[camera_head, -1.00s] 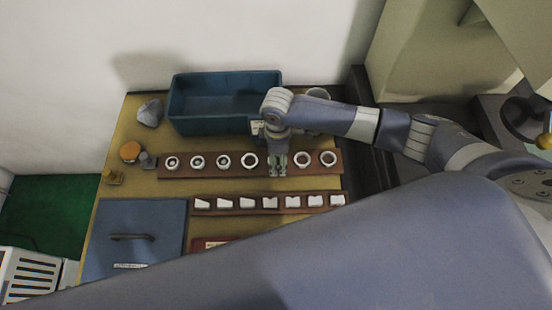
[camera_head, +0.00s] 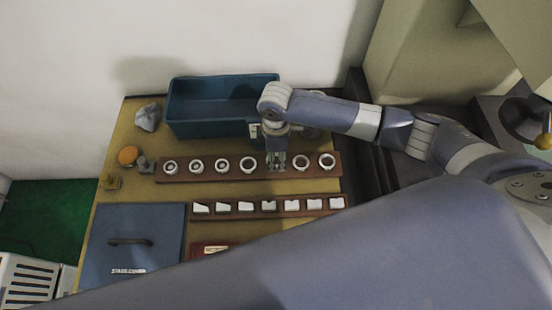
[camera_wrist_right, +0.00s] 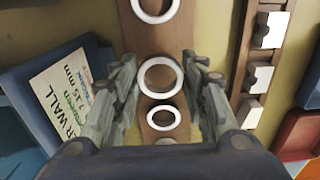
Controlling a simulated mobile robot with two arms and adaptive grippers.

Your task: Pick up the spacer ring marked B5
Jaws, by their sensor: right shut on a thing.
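Several pale spacer rings lie in a row on a brown wooden rack (camera_head: 170,177). My right gripper (camera_head: 276,162) points down at this row, between a ring to its left (camera_head: 249,165) and a ring to its right (camera_head: 301,162). In the right wrist view, my right gripper (camera_wrist_right: 162,80) has its fingers on both sides of a white ring (camera_wrist_right: 160,61) and is shut on it. I cannot read a B5 mark on any ring. Whether the held ring is clear of the rack is hard to tell. My left gripper is out of view.
A blue bin (camera_head: 195,128) stands behind the rack. A second rack (camera_head: 274,214) holds several white blocks in front. A blue lidded panel (camera_head: 140,225) lies front left. A grey rock (camera_head: 148,117) and an orange round item (camera_head: 128,155) sit at left.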

